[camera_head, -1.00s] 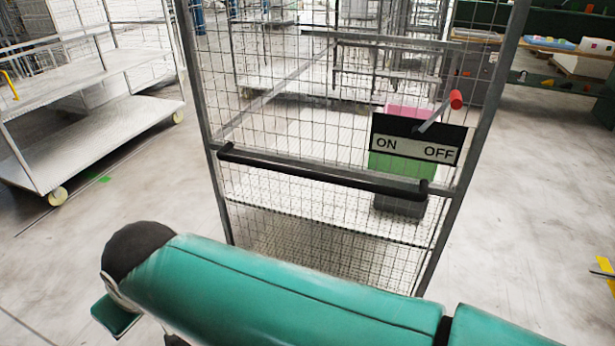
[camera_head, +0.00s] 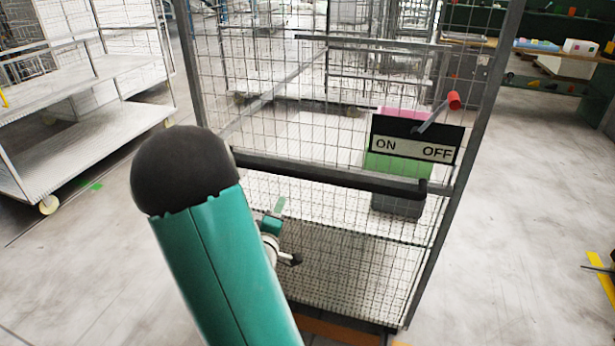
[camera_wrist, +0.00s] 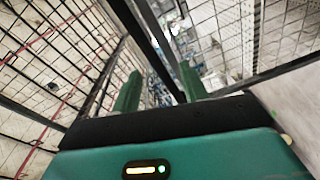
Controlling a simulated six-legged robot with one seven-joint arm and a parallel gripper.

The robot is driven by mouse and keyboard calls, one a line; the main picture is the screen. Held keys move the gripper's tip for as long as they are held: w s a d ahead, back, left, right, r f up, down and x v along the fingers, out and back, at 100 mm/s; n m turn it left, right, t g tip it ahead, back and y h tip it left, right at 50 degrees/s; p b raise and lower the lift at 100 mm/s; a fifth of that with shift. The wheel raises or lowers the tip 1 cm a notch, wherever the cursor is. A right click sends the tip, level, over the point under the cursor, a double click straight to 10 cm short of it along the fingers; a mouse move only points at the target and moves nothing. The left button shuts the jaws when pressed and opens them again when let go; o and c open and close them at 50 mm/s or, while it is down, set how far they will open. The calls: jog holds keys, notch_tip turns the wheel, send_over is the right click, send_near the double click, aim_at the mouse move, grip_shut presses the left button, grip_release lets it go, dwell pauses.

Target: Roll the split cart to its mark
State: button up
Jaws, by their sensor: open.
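The cart (camera_head: 197,75) is a tall wire-mesh cage with grey posts, in the middle of the head view. A black handle bar (camera_head: 330,178) crosses its near side. An ON/OFF plate (camera_head: 417,139) with a red-tipped lever (camera_head: 454,101) is on its right. A green and pink bin (camera_head: 397,165) shows through the mesh. My gripper is partly hidden behind my arm in the head view, near the handle's left part. In the wrist view my gripper (camera_wrist: 160,88) is open, its green fingers apart. A dark bar (camera_wrist: 150,35) runs diagonally beyond them; I cannot tell whether it is the handle.
A grey shelf trolley (camera_head: 100,135) stands at the left. A green workbench (camera_head: 560,80) with small items is at the back right. A yellow floor strip (camera_head: 603,290) lies at the right edge, a small green patch (camera_head: 96,186) at the left. Floor right of the cart is open.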

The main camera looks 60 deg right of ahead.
aim_at(312, 180)
jog(key=s+d+n+g+h, duration=0.2)
jog(key=s+h, duration=0.1)
jog(key=s, duration=0.2)
jog(key=x, duration=1.3)
jog(key=shift+w+d, duration=0.1)
jog(key=shift+d, duration=0.25)
grip_shut()
